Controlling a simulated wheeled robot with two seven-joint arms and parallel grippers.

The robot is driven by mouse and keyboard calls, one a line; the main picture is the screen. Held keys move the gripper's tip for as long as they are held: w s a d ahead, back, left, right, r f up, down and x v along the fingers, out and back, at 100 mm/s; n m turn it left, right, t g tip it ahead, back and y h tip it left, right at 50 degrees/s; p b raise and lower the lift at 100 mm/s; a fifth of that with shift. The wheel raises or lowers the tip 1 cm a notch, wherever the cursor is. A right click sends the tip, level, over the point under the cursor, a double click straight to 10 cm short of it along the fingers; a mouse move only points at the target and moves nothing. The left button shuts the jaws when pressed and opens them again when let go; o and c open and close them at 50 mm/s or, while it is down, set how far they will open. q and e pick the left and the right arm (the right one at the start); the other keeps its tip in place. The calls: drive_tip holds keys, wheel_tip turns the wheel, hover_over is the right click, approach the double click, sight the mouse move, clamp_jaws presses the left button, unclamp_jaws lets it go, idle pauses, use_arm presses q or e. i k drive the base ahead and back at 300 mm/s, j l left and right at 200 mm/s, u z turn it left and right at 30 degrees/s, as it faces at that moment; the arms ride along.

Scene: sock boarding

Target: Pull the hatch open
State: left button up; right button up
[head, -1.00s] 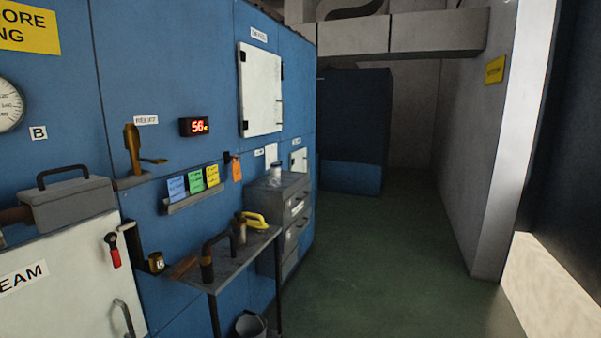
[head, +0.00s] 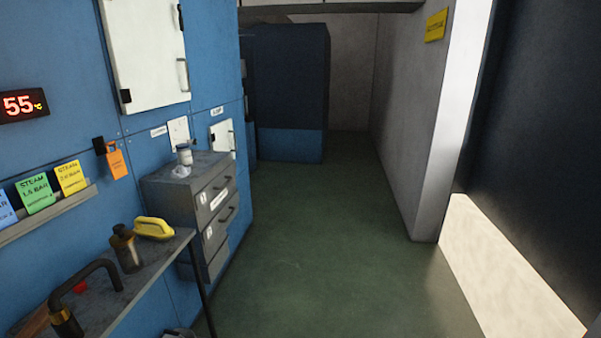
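Two white doors show in the blue panel wall on the left, and I cannot tell which one the task calls the hatch. A large white door (head: 148,55) is high up, with a metal handle on its right side and dark hinges or brackets at its corners. It looks shut, and its top is cut off by the picture edge. A small white hatch (head: 221,138) with a handle is farther along, above the far end of a grey drawer unit. It also looks shut. Neither gripper is in view.
The grey drawer unit (head: 190,195) carries a white-topped jar (head: 184,154). A grey shelf table (head: 150,275) holds a yellow-handled item (head: 154,228), a brown bottle (head: 126,248) and a dark bent handle (head: 85,290). The green floor (head: 310,230) is clear up to a dark blue cabinet (head: 290,90).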

sight(220, 134)
drive_tip(key=i, duration=0.65)
drive_tip(key=i+l, duration=0.15)
drive_tip(key=i, duration=0.5)
drive_tip(key=i+u, duration=0.1)
drive_tip(key=i, duration=0.55)
drive_tip(key=i+l, duration=0.2)
drive_tip(key=i, duration=0.45)
